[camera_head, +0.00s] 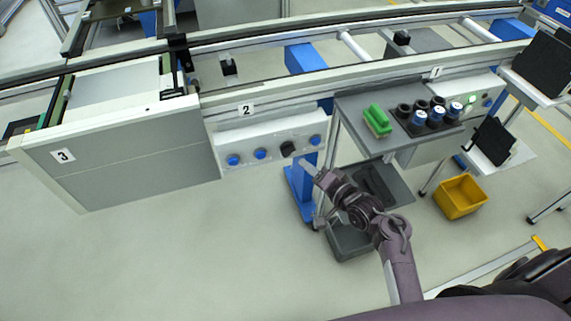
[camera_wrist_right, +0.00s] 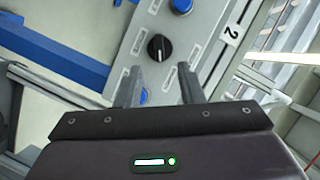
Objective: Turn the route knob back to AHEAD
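The route knob (camera_head: 287,149) is black and sits on the pale control panel (camera_head: 270,139) below the number 2 sign, in a row with blue buttons. In the right wrist view the knob (camera_wrist_right: 159,47) shows a white pointer line; the small labels around it are too blurred to read. My right gripper (camera_head: 306,167) is in front of the panel, a little below and right of the knob. In the right wrist view its two fingers (camera_wrist_right: 162,88) are apart with nothing between them, and the knob lies beyond their tips, apart from them. My left gripper is not in view.
Blue buttons (camera_head: 233,159) flank the knob, with another (camera_head: 315,140) close on its right. A blue post (camera_head: 302,190) stands below the panel. A yellow bin (camera_head: 460,197) stands further right.

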